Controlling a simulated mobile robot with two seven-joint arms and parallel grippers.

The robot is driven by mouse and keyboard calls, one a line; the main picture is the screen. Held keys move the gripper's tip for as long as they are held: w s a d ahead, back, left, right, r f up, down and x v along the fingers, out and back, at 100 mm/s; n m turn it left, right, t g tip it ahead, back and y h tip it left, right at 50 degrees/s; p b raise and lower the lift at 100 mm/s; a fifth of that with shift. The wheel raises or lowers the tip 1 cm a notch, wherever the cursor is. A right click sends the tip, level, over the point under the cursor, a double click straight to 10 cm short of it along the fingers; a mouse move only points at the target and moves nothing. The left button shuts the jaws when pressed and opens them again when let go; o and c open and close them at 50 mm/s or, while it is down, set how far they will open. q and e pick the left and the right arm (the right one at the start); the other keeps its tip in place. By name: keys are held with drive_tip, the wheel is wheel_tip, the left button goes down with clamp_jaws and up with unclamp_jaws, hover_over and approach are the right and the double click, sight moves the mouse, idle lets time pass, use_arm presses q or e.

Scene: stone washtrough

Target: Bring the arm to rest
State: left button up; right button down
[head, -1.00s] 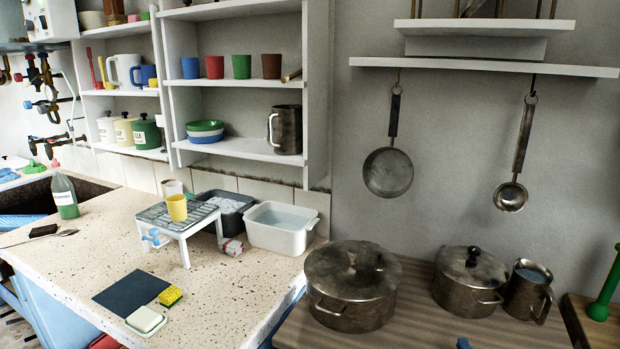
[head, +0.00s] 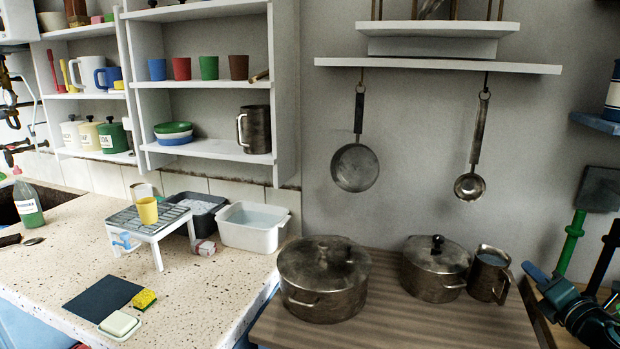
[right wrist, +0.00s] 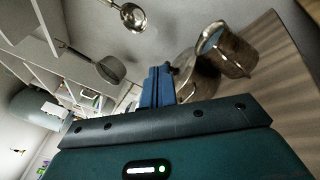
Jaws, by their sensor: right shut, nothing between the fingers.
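My right gripper (head: 534,271) shows at the lower right of the head view, with blue fingers and a dark teal body. It is just right of the metal jug (head: 489,275) in the picture. In the right wrist view its blue fingers (right wrist: 158,86) lie together with nothing between them. In that view the jug (right wrist: 228,52) and a pot show beyond the fingers. I cannot tell how far the gripper is from them. My left gripper is in no view.
A large lidded pot (head: 324,280) and a smaller one (head: 436,268) stand on the brown wooden top (head: 400,325). A pan (head: 355,167) and a ladle (head: 470,185) hang above. Green-handled tools (head: 570,242) stand at the right, close to my arm. The speckled counter (head: 200,285) is partly clear.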

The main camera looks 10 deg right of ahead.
drive_tip(key=s+a+f+m+g, duration=0.1)
drive_tip(key=s+a+f+m, duration=0.1)
drive_tip(key=s+a+f, duration=0.1)
drive_tip(key=s+a+f+m+g+y, duration=0.1)
drive_tip(key=s+a+f+m, duration=0.1)
drive_tip(key=a+f, duration=0.2)
drive_tip(key=s+a+f+m+g, duration=0.2)
drive_tip(key=s+a+f+m, duration=0.1)
drive_tip(key=f, duration=0.3)
drive_tip(key=shift+s+a+f, duration=0.35)
drive_tip(key=shift+a, duration=0.25)
drive_tip(key=s+a+f+m+g+y, duration=0.1)
drive_tip(key=s+a+f+m+g, duration=0.25)
drive_tip(key=s+a+f, duration=0.35)
drive_tip(key=s+a+f+m+g+y, duration=0.1)
drive_tip(key=s+a+f+m+g, duration=0.3)
drive_tip(key=s, duration=0.6)
use_arm(q)
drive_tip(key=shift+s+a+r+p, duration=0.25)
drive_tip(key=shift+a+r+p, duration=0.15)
drive_tip(key=shift+p, duration=0.8)
use_arm(e)
drive_tip(key=w+a+r+m+t, duration=0.1)
drive_tip(key=a+r+m+t, duration=0.1)
drive_tip(key=a+m, duration=0.7)
drive_tip(key=shift+w+a+r+t, duration=0.2)
drive_tip(key=shift+a+t, duration=0.65)
drive_tip(key=shift+a, duration=2)
